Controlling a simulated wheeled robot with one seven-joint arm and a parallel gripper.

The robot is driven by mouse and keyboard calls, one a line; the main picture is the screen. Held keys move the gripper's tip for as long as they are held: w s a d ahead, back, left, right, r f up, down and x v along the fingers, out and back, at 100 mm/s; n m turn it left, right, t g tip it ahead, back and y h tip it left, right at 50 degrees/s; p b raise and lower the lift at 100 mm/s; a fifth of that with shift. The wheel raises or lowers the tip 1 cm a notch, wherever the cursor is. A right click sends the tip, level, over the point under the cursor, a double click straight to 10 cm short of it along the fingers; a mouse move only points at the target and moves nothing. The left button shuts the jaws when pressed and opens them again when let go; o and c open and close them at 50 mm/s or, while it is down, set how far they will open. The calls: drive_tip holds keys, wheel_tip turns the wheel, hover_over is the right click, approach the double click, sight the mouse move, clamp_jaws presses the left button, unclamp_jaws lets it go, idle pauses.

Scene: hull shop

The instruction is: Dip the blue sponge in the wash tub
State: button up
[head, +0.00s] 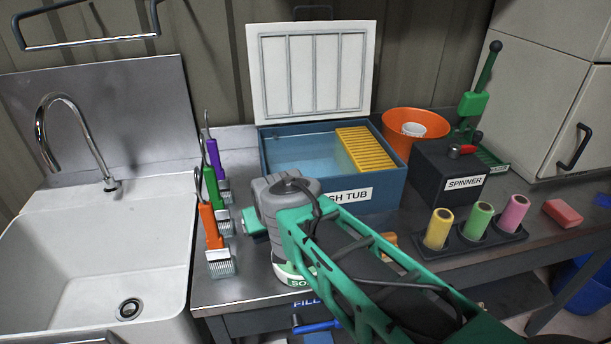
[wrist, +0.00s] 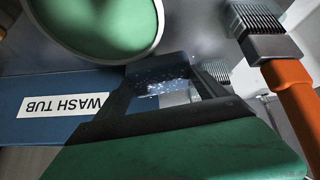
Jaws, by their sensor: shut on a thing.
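The blue wash tub (head: 379,190) stands at the back of the bench with its white lid (head: 311,72) raised. Pale water fills its left part and a yellow ribbed grate (head: 364,150) its right. My gripper (head: 253,222) is in front of the tub's front left corner, outside it, with its fingertips mostly hidden in the head view. In the wrist view my gripper (wrist: 165,84) is shut on a speckled bluish piece, which looks like the blue sponge (wrist: 150,80). The tub's label (wrist: 62,106) shows upside down beside it.
Brushes with orange (head: 210,227), green and purple handles stand left of my gripper, beside the sink (head: 90,250). A round soap pot (head: 287,272) is just below it. An orange bucket (head: 415,125), the spinner box (head: 450,175) and coloured rollers (head: 478,220) are to the right.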

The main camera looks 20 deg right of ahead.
drive_tip(key=shift+w+r, duration=0.2)
drive_tip(key=shift+r, duration=0.2)
wheel_tip(320, 180, up, 14)
drive_tip(key=p, duration=0.8)
drive_tip(key=shift+f+p, duration=0.25)
drive_tip(key=shift+p, duration=0.15)
drive_tip(key=shift+s, duration=0.1)
idle(0.9)
wheel_tip(320, 180, up, 4)
drive_tip(key=shift+p, duration=1.1)
